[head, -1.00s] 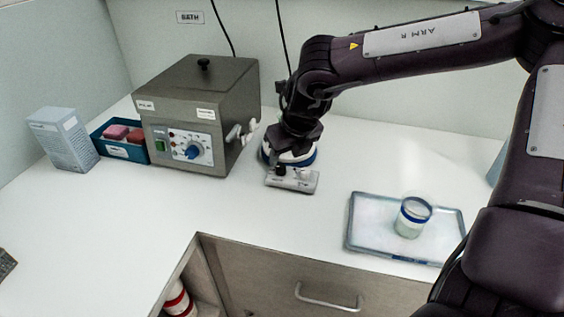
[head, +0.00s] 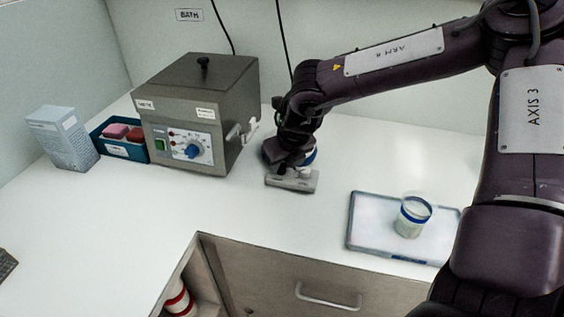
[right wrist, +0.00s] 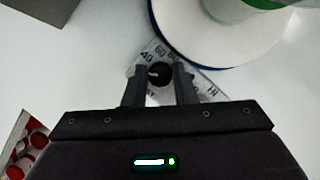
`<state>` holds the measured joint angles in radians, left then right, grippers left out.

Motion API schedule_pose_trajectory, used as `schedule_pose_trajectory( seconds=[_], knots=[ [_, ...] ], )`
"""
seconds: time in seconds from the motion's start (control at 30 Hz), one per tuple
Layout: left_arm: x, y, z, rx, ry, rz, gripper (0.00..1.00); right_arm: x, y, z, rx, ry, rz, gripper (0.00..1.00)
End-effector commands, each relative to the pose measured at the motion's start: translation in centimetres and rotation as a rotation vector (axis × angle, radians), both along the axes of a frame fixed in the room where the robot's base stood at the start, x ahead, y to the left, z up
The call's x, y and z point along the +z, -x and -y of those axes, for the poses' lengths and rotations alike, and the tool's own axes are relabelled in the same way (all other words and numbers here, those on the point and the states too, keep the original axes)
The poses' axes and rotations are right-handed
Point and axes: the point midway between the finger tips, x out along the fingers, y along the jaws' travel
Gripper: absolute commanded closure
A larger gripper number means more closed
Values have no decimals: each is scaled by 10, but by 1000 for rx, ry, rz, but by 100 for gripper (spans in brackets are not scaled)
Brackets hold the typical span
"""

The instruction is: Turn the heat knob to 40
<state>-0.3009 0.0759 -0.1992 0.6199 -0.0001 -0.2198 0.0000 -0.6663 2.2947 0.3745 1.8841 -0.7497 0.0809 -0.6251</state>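A black knob (right wrist: 159,74) sits on a grey panel (head: 303,184) at the front of a low hotplate-like device. Printed numbers, 40 and 60 among them, ring the knob in the right wrist view. A small pale mark shows on the knob on the side towards the 40; its exact setting is hard to read. My right gripper (right wrist: 160,88) is open, its two fingers apart on either side of the knob, with no clear grip on it. In the head view my right gripper (head: 284,167) hides the knob. My left gripper is out of view.
The device's round white plate (right wrist: 185,35) carries a vessel (right wrist: 240,8). A grey bath box (head: 185,110) with a blue dial (head: 193,151) stands left. A blue tray (head: 125,150) and carton (head: 62,138) lie further left. A jar (head: 412,216) stands on a tray (head: 370,243) at right.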

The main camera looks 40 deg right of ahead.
Motion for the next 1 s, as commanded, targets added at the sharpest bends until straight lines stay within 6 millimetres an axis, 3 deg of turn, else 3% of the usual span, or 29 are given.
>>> schedule_pose_trajectory(
  seconds=[0.37, 0.97, 1.0],
  knots=[
    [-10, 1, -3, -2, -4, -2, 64, -2, 0, 0, -43, 1, 2, 98],
    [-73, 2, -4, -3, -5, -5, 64, -4, -2, -3, -471, 2, 3, 98],
    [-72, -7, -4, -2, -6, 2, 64, -4, -1, -3, -498, 3, 2, 98]
  ],
)
